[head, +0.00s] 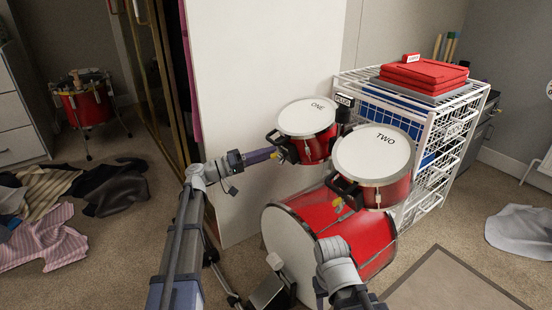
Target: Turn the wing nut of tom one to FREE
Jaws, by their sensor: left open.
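Tom one (311,146) is a red drum with a white head marked ONE, mounted above the red bass drum (345,228). A black bracket (277,137) is on its left side, with a small yellow wing nut (283,154) just below. My left gripper (274,153) reaches in from the left, its purple fingers right beside the wing nut. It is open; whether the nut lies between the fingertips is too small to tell.
A white wire rack (434,165) with red folded items (425,73) stands close behind the toms. A white panel (235,90) rises behind my left gripper. Clothes (45,235) lie on the left floor and a grey cloth (520,232) on the right.

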